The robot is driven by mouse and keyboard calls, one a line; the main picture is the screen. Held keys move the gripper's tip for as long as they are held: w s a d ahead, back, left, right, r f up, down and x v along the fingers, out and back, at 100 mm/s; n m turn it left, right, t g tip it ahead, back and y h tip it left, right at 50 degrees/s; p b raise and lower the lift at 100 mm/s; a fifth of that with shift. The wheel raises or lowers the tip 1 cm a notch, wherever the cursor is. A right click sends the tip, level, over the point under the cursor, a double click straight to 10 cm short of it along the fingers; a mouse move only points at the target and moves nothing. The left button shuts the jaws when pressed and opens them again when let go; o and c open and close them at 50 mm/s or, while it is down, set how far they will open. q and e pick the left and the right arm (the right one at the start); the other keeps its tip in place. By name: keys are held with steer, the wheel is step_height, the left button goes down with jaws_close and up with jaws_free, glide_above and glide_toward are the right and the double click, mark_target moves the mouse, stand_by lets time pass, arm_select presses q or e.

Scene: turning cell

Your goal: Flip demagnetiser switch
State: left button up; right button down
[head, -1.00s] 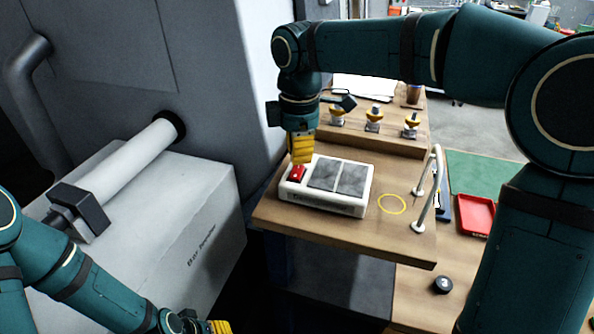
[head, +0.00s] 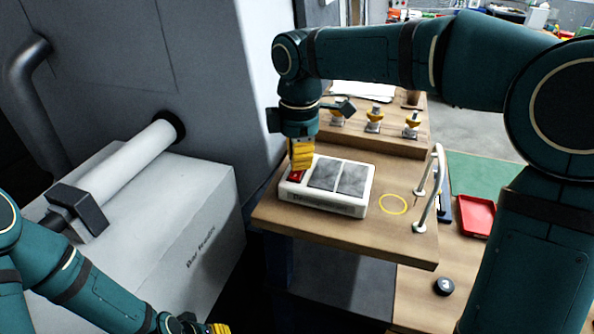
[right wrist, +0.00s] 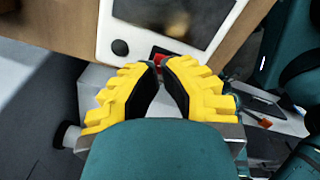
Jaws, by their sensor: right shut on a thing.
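The demagnetiser (head: 362,208) is a white box with two dark grey plates on top, sitting on a wooden bench. Its red switch (head: 296,177) is on the left end of the top, partly hidden by my fingers. My right gripper (head: 301,166) points down from above with its yellow fingers at the switch. In the right wrist view the fingertips (right wrist: 160,64) are close together, shut on the red switch (right wrist: 159,54), with the white casing (right wrist: 147,58) just beyond. My left gripper (head: 216,328) shows only a yellow edge at the bottom; its opening is hidden.
A grey machine with a bar feeder (head: 205,240) stands left. Behind the demagnetiser is a raised shelf with several yellow-topped parts (head: 374,118). Right of it are a yellow ring mark (head: 393,204), a metal rail (head: 432,198) and a red tray (head: 477,215).

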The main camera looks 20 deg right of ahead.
steer(key=shift+f+b, duration=0.45)
steer(key=shift+f, duration=0.35)
stand_by(0.4)
steer(key=shift+r+p, duration=0.65)
steer(key=shift+p, duration=0.05)
steer(key=shift+r+p, duration=0.8)
steer(key=shift+r, duration=0.1)
steer(key=shift+r+p, duration=1.9)
steer(key=shift+r, duration=0.15)
steer(key=shift+f, duration=0.1)
